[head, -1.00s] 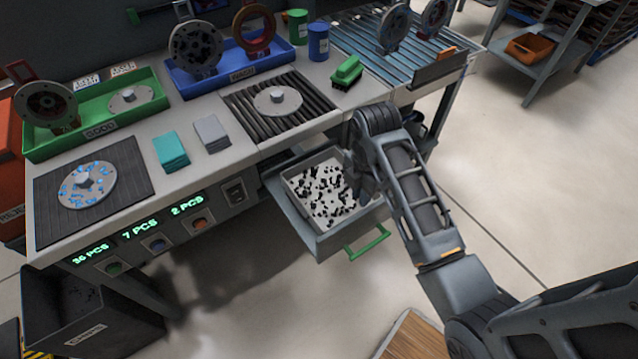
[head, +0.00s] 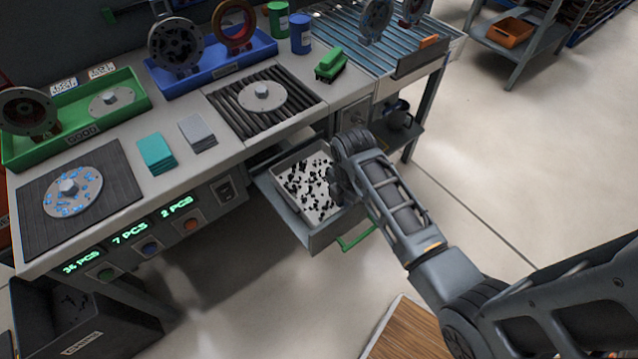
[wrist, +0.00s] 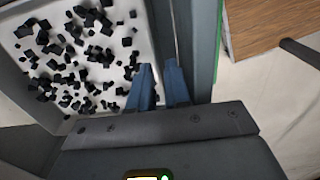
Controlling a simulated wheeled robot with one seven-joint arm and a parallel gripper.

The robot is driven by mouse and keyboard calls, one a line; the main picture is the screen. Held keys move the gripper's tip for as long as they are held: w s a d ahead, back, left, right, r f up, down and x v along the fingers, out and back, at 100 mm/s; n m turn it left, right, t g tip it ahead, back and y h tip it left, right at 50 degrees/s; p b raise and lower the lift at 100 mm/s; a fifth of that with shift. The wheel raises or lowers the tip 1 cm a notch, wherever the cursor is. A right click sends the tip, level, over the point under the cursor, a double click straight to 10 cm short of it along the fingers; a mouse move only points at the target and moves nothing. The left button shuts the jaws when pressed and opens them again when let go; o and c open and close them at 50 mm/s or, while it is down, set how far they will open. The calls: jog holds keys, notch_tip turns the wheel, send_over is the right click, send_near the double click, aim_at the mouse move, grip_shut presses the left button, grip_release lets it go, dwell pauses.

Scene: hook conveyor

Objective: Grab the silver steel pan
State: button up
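The silver steel pan (head: 318,213) is a shallow, pale, square-cornered pan inside the pulled-out grey drawer (head: 325,236). Many small black pieces lie in it. My gripper (head: 336,188) is at the pan's right side, its fingers largely hidden there by my own wrist. In the wrist view, the pan (wrist: 112,12) fills the upper left. The two blue fingers of my gripper (wrist: 160,80) point at the pan's right edge, with a narrow gap between the tips. The left finger overlaps the pan's edge; the right one is over the drawer side. Contact with the rim cannot be told.
The drawer's green handle (head: 356,232) is close to my arm. The workbench (head: 190,172) above holds a green tray (head: 135,85), a blue tray (head: 215,70) and a slatted plate (head: 230,108). A wooden board (head: 405,335) lies at the bottom. Floor right of my arm is clear.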

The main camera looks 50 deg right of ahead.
grip_shut()
jog(key=shift+r, duration=0.1)
dwell(1.2)
